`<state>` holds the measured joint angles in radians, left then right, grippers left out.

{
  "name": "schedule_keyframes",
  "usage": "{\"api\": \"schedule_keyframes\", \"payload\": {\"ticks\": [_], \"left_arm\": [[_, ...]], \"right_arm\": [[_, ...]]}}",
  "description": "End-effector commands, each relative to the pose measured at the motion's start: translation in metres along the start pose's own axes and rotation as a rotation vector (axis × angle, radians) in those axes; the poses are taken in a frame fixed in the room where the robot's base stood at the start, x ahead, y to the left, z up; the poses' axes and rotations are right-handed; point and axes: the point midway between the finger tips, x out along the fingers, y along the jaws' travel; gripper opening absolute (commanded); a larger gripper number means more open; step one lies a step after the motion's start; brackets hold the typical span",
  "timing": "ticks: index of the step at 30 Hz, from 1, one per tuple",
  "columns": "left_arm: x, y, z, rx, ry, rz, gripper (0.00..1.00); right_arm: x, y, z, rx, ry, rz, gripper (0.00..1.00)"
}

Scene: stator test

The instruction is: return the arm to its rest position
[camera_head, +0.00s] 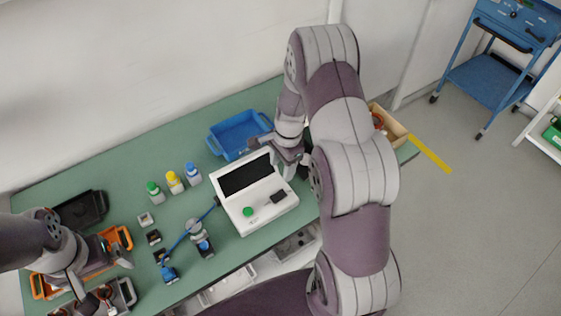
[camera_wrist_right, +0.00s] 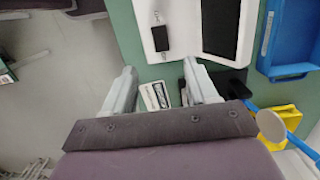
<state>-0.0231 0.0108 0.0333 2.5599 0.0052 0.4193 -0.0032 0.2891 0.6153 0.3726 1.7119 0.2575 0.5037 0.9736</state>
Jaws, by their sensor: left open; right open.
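My right arm (camera_head: 345,150) spans the middle of the head view and reaches over the green table. Its gripper (camera_head: 277,157) is at the back right corner of the white tester; in the right wrist view the gripper (camera_wrist_right: 159,68) is open, with nothing between its fingertips. My left arm comes in at the lower left. Its gripper (camera_head: 103,278) is open above the orange-handled bin and a grey tray. The tester (camera_head: 258,212) has a dark screen and a green button, and it also shows in the right wrist view (camera_wrist_right: 176,45).
A blue bin (camera_head: 237,136) stands behind the tester. Several capped bottles (camera_head: 173,182) and small parts stand left of it. A dark tray (camera_head: 82,208) is at the left. A wooden box (camera_head: 388,124) is partly hidden by my right arm. A blue cart (camera_head: 490,75) stands on the floor.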

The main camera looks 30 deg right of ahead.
Motion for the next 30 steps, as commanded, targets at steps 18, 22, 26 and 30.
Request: {"api": "schedule_keyframes", "payload": {"ticks": [18,22,26,30], "left_arm": [[0.035,0.0,0.004,0.0,0.0,0.0,0.97],[0.058,0.0,0.007,0.0,-0.001,0.0,0.97],[0.065,0.0,0.008,0.0,0.0,0.0,0.97],[0.063,0.0,0.007,0.0,0.0,0.0,0.97]], "right_arm": [[-0.033,0.094,0.058,-1.126,0.053,0.091,0.57],[-0.05,0.131,0.092,-1.446,0.134,0.067,0.57],[-0.063,0.13,0.108,-1.515,0.2,0.011,0.57],[-0.066,0.129,0.111,-1.523,0.201,0.008,0.57]]}}
